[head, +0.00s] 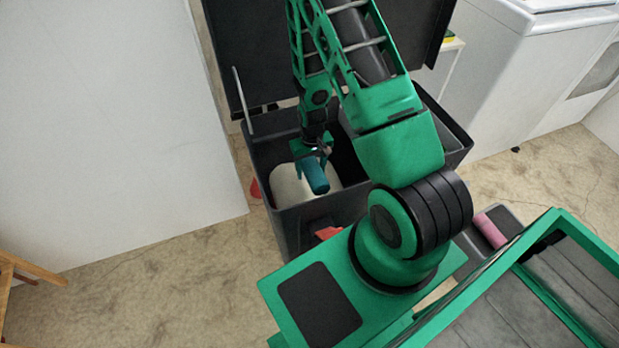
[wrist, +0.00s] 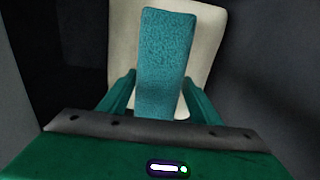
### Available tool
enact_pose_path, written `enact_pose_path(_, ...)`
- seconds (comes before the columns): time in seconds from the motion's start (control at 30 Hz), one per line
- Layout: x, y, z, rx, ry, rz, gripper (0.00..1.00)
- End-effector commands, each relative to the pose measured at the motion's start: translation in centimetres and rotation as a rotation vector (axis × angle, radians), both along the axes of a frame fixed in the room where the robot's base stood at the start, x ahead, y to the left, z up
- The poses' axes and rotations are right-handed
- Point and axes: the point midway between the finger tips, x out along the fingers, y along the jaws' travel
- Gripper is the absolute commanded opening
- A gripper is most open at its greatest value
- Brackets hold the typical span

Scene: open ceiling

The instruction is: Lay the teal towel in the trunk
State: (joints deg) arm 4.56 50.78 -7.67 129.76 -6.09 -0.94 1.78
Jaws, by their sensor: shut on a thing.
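The teal towel (wrist: 165,60) is rolled or folded into a narrow bundle. My gripper (wrist: 158,98) is shut on it, with one green finger on each side. In the head view the towel (head: 315,175) hangs in my gripper (head: 313,156) inside the mouth of the dark trunk (head: 292,222). The trunk's lid (head: 235,65) stands open at the back. A cream, rounded thing (head: 288,186) lies in the trunk under the towel, and it shows behind the towel in the wrist view (wrist: 122,45). I cannot tell whether the towel touches it. My arm hides part of the trunk's inside.
A white panel (head: 110,130) stands to the left of the trunk. A white appliance (head: 520,75) is at the back right. A pink roll (head: 492,229) lies on a dark surface near my base. A red thing (head: 328,233) is in front of the trunk.

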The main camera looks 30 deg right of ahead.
Motion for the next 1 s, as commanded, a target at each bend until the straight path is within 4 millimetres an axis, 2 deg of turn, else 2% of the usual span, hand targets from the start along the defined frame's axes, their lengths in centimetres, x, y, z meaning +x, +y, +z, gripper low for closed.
enact_pose_path(0.17, -0.1, -0.3, -1.2, 0.0, 0.001, -0.005, 0.33)
enact_pose_path(0.5, -0.1, -0.4, -4.9, 0.001, 0.001, -0.007, 0.33)
enact_pose_path(1.0, 0.0, -0.4, -5.5, 0.001, -0.001, -0.006, 0.33)
